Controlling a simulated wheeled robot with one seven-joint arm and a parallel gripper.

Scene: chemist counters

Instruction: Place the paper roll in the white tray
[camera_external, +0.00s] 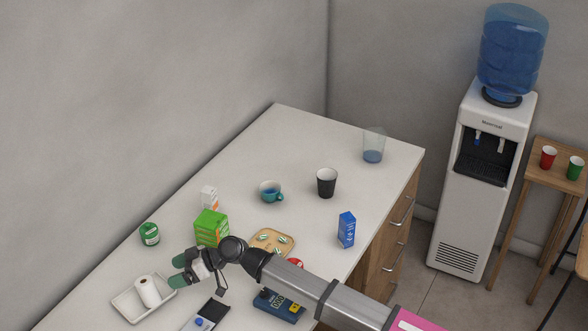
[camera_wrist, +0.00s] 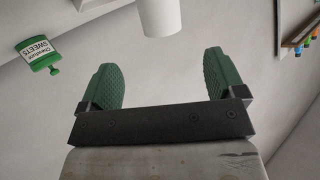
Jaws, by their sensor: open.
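The white paper roll (camera_external: 148,292) shows within the outline of the white tray (camera_external: 121,311) at the lower left of the counter, tilted in the picture. I cannot tell whether it rests on the tray's floor. In the wrist view the end of the roll (camera_wrist: 160,17) is beyond the fingertips at the top, and a bit of the tray's edge (camera_wrist: 88,4) shows at the upper left. My gripper (camera_external: 179,272) is open and empty just right of the roll, near the tray's edge. Its green fingers (camera_wrist: 160,72) are spread apart with nothing between them.
A dark flat object (camera_external: 206,315) lies in front.

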